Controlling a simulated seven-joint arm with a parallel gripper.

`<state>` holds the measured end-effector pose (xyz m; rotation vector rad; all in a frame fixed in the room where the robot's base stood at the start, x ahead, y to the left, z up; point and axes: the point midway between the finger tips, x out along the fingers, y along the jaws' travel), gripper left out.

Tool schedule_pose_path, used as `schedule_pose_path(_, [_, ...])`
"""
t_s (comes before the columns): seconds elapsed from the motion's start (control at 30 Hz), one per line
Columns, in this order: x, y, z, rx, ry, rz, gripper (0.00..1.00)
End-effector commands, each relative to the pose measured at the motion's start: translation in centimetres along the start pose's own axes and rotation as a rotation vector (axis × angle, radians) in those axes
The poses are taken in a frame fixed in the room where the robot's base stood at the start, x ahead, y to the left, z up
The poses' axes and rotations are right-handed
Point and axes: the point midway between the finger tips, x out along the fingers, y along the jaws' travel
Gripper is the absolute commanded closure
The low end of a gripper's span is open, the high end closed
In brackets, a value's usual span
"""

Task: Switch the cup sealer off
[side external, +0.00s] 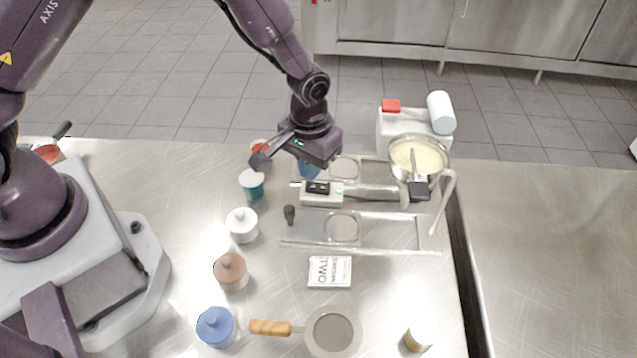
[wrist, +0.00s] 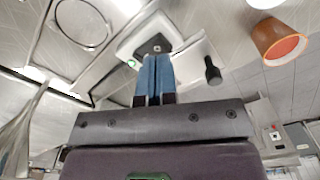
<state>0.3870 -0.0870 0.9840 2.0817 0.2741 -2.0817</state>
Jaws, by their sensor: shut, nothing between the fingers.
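A small white switch box (side external: 321,198) with a dark rocker switch (side external: 318,187) and a green light stands between two metal frames with round openings; I take it to be the cup sealer's switch. It also shows in the wrist view (wrist: 140,36), with its dark switch (wrist: 155,46) and a lit green light (wrist: 132,64). My gripper (side external: 308,172) is shut and empty, its blue fingers close behind the box in the side view. In the wrist view the fingertips (wrist: 154,58) overlap the switch's near edge; I cannot tell whether they touch it.
Cups and lidded jars (side external: 242,225) line the left. A pan of pale cream (side external: 418,157) sits at the right, near a white machine (side external: 400,127). A card (side external: 330,272) and a sieve (side external: 333,331) lie in front.

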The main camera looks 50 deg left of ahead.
Motion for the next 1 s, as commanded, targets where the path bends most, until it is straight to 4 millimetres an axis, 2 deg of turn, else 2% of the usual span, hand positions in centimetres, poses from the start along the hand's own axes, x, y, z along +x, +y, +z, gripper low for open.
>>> schedule_pose_path(1.0, [0.73,0.01,-0.03,0.000,0.000,0.000,1.00])
